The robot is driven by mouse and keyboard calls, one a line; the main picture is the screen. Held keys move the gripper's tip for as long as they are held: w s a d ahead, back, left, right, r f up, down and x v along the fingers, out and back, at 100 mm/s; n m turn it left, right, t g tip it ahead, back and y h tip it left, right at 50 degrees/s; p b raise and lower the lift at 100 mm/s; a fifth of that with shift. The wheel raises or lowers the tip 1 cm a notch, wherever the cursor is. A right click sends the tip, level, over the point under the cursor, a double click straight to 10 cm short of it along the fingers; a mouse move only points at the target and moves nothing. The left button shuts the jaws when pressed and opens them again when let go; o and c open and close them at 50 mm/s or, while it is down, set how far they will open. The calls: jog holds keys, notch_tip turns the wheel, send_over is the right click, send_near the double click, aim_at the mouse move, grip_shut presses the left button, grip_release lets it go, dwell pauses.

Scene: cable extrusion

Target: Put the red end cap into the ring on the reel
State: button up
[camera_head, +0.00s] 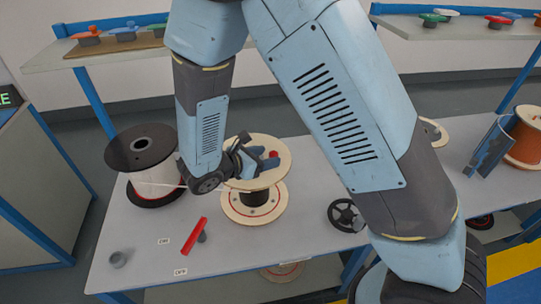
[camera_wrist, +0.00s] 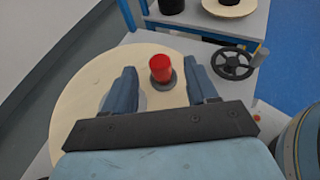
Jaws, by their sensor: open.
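The red end cap (camera_wrist: 160,66) stands upright on the pale wooden top flange of the reel (camera_wrist: 85,100). A dark grey ring (camera_wrist: 169,86) surrounds its lower end; how deep it sits is hidden. In the head view the red end cap (camera_head: 274,154) shows small beside my fingers, on the reel (camera_head: 237,207) wound with dark cable. My gripper (camera_wrist: 161,72) is open and empty over the flange. Its fingers are on either side of the cap in the picture, with gaps. My gripper (camera_head: 262,160) partly covers the flange in the head view.
A black-topped reel with white cable (camera_head: 142,150) stands left. A red bar (camera_head: 194,236), a grey cup (camera_head: 118,259) and a black handwheel (camera_head: 346,216) are on the table. An orange cable reel (camera_head: 525,140) is at right. The table's front middle is mostly clear.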

jog(key=v, duration=0.7)
jog(key=shift+s+a+r, duration=0.15)
jog(key=shift+s+a, duration=0.1)
jog(key=shift+s, duration=0.05)
jog(key=w+d+r+m+g+y, duration=0.1)
jog(key=d+r+m+g, duration=0.3)
jog(key=d+r+m, duration=0.45)
jog(key=w+d+r+m+g+y, duration=0.1)
jog(key=d+r+m+g, duration=0.35)
jog(key=d, duration=0.75)
jog(key=s+d+r+m+t+y, duration=0.4)
jog(key=s+d+r+m+y, duration=0.3)
jog(key=s+d+r+m, duration=0.3)
jog(key=d+r+m, duration=0.2)
jog(key=d+m, duration=0.1)
jog(key=m, duration=0.1)
